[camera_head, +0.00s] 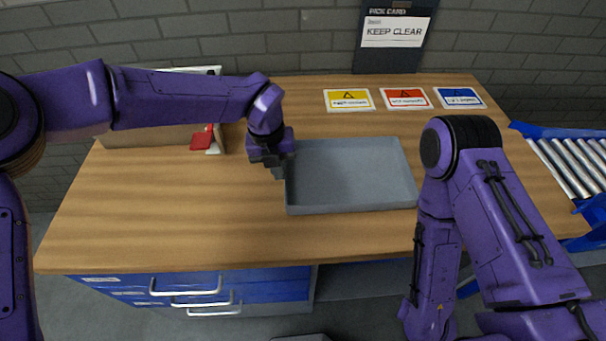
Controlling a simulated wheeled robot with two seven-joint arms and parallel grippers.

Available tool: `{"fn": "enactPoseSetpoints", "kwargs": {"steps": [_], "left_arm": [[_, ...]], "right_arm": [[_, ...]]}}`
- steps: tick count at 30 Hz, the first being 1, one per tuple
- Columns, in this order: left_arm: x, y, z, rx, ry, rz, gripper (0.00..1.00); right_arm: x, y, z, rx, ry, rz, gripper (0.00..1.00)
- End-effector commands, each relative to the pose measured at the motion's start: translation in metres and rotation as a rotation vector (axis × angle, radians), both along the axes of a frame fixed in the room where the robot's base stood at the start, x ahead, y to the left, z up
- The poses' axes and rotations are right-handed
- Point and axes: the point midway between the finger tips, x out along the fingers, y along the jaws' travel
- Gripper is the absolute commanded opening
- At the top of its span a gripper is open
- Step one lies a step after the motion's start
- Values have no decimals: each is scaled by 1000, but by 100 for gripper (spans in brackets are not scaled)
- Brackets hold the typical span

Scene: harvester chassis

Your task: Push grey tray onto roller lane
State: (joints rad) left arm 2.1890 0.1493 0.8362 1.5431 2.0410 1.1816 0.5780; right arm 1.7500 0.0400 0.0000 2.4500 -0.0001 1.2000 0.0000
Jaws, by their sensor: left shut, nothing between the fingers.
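The grey tray (350,172) is shallow and empty and lies flat on the middle of the wooden table. My left gripper (281,172) is shut and empty at the tray's left edge, pointing down; I cannot tell whether it touches the tray wall. The roller lane (572,165) has metal rollers in a blue frame and stands beyond the table's right edge, partly cut off by the picture. My right arm stands in front, between the tray and the lane in this view; its gripper is not visible.
Yellow, red and blue label cards (405,98) lie along the back of the table (160,215). A red object (202,138) sits by a box at the back left. A "keep clear" sign (394,32) stands behind. Blue drawers (215,287) are below the front edge.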

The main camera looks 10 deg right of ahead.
Motion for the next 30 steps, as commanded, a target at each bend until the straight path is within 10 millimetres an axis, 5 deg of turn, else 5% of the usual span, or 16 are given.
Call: {"fn": "enactPoseSetpoints", "kwargs": {"steps": [30], "left_arm": [[-4, -103, -4, -1, 1, -2, 0]], "right_arm": [[0, 0, 3, 0, 0, 0, 50]]}}
